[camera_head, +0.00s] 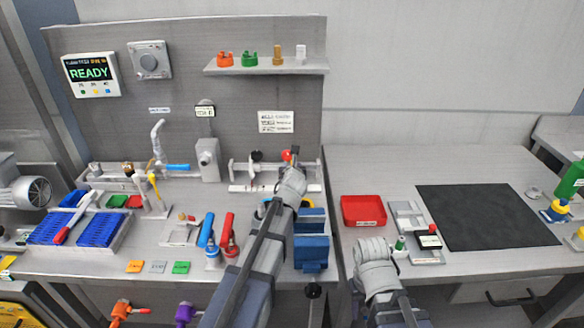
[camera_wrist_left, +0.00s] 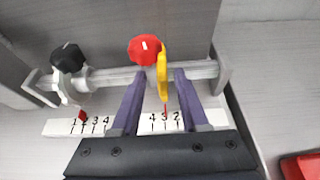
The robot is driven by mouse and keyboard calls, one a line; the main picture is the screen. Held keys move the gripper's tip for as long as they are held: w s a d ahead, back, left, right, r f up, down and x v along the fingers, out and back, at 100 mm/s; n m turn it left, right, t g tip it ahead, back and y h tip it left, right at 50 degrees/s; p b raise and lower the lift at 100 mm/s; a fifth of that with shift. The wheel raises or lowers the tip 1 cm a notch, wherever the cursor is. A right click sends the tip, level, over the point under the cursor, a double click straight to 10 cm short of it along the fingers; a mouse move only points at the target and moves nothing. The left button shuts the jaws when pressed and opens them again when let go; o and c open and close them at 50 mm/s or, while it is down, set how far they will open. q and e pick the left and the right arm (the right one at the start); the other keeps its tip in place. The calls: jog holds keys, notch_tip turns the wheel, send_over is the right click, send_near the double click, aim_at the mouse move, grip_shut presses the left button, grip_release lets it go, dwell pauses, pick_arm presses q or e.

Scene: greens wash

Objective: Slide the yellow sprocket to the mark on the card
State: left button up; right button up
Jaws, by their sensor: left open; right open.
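The yellow sprocket (camera_wrist_left: 163,62) stands edge-on on the grey rail in the left wrist view, beside a red knob (camera_wrist_left: 144,49). A thin red pointer below it is close to the 3 on the right white scale (camera_wrist_left: 174,121). My left gripper (camera_wrist_left: 160,75) is open, with one purple finger on each side of the sprocket; I cannot tell whether either touches it. In the head view my left wrist hides the sprocket, and the red knob (camera_head: 287,155) shows above it. A white card (camera_head: 276,122) hangs on the panel, too small to read. My right gripper (camera_head: 376,250) is open over the right bench.
A black knob (camera_wrist_left: 68,57) sits on the same rail to the left, its red pointer near the 2 on the left scale. A red tray (camera_head: 363,211) and grey fixture lie near my right gripper. The dark mat (camera_head: 487,217) is clear.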

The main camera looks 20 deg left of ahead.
pick_arm(q)
jog(key=p+v, duration=0.3)
jog(key=v, duration=0.4)
jog(key=shift+s+r, duration=0.15)
jog(key=shift+s, duration=0.2)
jog(key=shift+d, duration=0.1)
